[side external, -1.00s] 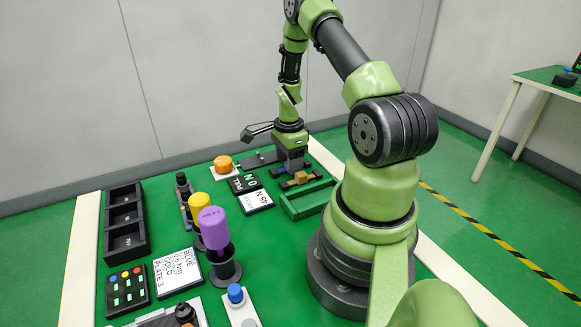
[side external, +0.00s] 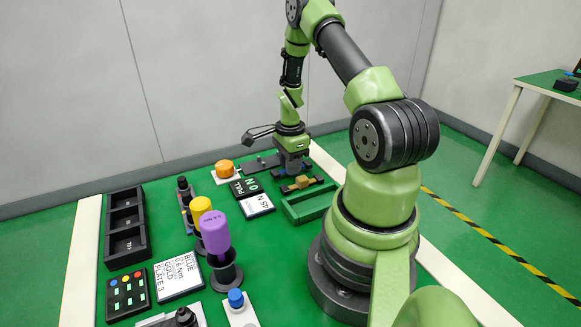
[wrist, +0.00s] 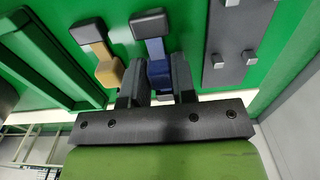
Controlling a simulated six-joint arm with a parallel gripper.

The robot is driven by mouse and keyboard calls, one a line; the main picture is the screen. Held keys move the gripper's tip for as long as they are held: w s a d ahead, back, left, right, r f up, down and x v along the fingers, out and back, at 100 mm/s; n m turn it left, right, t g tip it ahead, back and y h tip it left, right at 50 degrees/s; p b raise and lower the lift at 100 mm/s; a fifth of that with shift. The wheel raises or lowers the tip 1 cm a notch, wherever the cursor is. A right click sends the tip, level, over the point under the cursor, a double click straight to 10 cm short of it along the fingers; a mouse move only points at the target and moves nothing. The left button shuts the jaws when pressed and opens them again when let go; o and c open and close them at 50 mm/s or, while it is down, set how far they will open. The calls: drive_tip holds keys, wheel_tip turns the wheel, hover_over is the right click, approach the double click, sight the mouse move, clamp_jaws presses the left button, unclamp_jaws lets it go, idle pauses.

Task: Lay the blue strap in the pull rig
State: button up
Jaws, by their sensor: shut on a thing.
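The blue strap (wrist: 158,72), with a dark end block, is between my gripper's fingers (wrist: 162,85) in the wrist view. My gripper is shut on it. In the side view my gripper (side external: 293,168) points down at the far end of the bench and mostly hides the strap. I cannot tell how far the strap is off the bench. A grey plate with several pegs (wrist: 240,45), apparently the pull rig, lies to the right in the wrist view. It shows in the side view (side external: 262,163) left of my gripper, beside the PULL display (side external: 246,186).
A gold strap (wrist: 109,70) lies close left of the blue one in the wrist view. The green tray (wrist: 40,55) is beyond it. In the side view an orange button (side external: 224,168) and a label card (side external: 257,204) stand near the rig. Purple (side external: 214,232) and yellow cylinders stand nearer.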

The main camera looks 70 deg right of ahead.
drive_tip(key=r, duration=0.8)
drive_tip(key=shift+w+d+r, duration=0.15)
drive_tip(key=shift+w+r, duration=0.05)
drive_tip(key=shift+w, duration=0.05)
drive_tip(key=w+d, duration=0.3)
drive_tip(key=w, duration=0.3)
drive_tip(key=shift+w+f, duration=0.15)
drive_tip(key=shift+w, duration=0.1)
hover_over(270, 161)
drive_tip(key=shift+f, duration=2.9)
drive_tip(key=shift+f, duration=1.3)
drive_tip(key=o, duration=1)
